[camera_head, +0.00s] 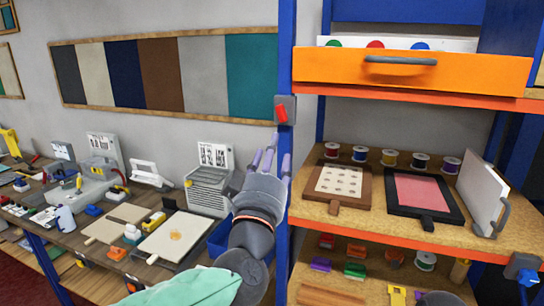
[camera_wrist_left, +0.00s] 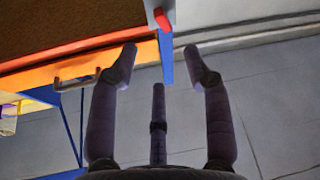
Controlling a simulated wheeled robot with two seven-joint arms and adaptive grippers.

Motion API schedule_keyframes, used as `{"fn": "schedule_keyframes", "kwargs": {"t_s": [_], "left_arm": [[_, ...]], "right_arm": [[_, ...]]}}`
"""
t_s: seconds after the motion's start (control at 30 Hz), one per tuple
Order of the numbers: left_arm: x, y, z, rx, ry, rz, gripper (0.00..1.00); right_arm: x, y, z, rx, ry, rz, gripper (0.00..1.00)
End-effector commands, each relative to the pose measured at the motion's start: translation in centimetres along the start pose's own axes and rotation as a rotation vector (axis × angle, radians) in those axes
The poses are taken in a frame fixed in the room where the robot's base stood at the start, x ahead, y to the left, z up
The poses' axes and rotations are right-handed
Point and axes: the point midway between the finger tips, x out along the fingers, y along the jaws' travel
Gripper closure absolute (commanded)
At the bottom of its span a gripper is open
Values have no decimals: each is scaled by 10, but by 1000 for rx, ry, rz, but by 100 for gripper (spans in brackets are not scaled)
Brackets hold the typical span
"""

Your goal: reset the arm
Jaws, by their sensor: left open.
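My left gripper (camera_head: 268,160) is grey with purple fingers. In the head view it points up in front of the blue shelf post, at the middle of the picture. In the left wrist view my left gripper (camera_wrist_left: 160,58) has its fingers spread apart with nothing between them. A grey box with a red switch (camera_head: 282,112) is on the post just above the fingertips. The red switch (camera_wrist_left: 162,19) also shows beyond the fingers in the wrist view. I cannot tell whether the fingers touch the box or post.
The shelf (camera_head: 360,227) on the right holds thread spools, framed pads and a white panel with a handle. An orange drawer (camera_head: 440,72) is above. The workbench (camera_head: 95,255) on the left is crowded with tools and boards. A swatch board (camera_head: 205,75) hangs on the wall.

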Motion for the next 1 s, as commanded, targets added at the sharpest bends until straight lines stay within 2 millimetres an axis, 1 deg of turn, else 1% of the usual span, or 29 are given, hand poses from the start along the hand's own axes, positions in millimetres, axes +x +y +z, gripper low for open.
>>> {"fn": "schedule_keyframes", "kwargs": {"t_s": [0.27,0.37,0.47,0.57,0.6,0.67,0.7,0.77,0.8,0.87,0.9,0.97,1.0], "left_arm": [[0,0,1,1,-2,0,51],[2,-5,16,11,-24,-4,51],[6,-18,54,38,-83,-12,51],[7,-40,111,71,-175,-26,51],[7,-50,136,82,-215,-33,51],[4,-66,172,99,-278,-43,51],[1,-78,195,106,-319,-52,51],[-6,-95,230,117,-382,-63,51],[-12,-107,253,122,-426,-73,51],[-22,-125,286,128,-489,-87,51],[-30,-137,308,131,-534,-96,51],[-44,-156,340,132,-600,-113,51],[-54,-168,361,132,-644,-123,51]], "right_arm": [[0,0,0,0,0,0,60],[2,1,0,0,0,0,60],[5,2,0,0,0,0,60],[11,4,0,0,0,0,60],[13,5,0,0,0,0,60],[16,6,-1,0,0,0,60],[18,6,-1,0,0,0,60],[21,7,-1,0,0,0,60],[23,8,-1,0,0,0,60],[26,9,-1,0,0,0,60],[28,10,-1,0,0,0,60],[30,11,-1,0,0,0,60],[32,12,-1,0,0,0,60]]}}
